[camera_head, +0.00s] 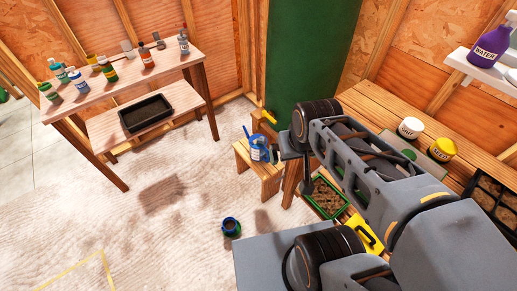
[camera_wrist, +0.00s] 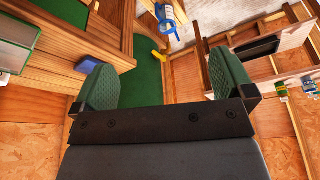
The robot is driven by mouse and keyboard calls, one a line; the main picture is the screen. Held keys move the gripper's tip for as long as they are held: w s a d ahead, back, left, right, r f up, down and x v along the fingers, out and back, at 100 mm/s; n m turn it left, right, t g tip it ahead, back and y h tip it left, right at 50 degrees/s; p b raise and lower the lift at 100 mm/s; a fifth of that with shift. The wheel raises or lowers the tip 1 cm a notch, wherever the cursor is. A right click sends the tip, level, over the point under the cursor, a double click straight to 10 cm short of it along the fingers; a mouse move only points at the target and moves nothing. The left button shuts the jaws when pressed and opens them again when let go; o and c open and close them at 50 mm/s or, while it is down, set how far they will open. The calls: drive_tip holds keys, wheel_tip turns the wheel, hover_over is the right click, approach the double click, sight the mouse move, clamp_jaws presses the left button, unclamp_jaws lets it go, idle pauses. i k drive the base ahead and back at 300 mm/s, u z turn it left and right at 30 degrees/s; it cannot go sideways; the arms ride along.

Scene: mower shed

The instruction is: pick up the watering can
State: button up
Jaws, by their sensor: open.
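A blue can-like container (camera_head: 259,149) with a pale label and a thin spout-like part stands on a small wooden stool (camera_head: 268,180) in the head view, left of my arm. It looks like the watering can. A blue labelled thing, likely the same one, shows at the top of the wrist view (camera_wrist: 167,14), beyond my fingers. My gripper (camera_wrist: 165,80) is open and empty, its two green-padded fingers wide apart, with clear distance to the blue container. In the head view my arm hides much of the area right of the stool.
A purple jug labelled WATER (camera_head: 491,46) stands on a shelf at right. A bench (camera_head: 375,97) with jars lies behind my arm. A table (camera_head: 100,90) with bottles stands at left. A small blue-green pot (camera_head: 231,227) sits on the otherwise open floor. A green cylinder (camera_head: 309,50) stands behind.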

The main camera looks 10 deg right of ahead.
sight(257, 142)
drive_tip(key=u, duration=0.3)
drive_tip(key=k, duration=0.55)
drive_tip(key=u, duration=0.3)
drive_tip(key=i, duration=0.9)
drive_tip(key=u, duration=0.9)
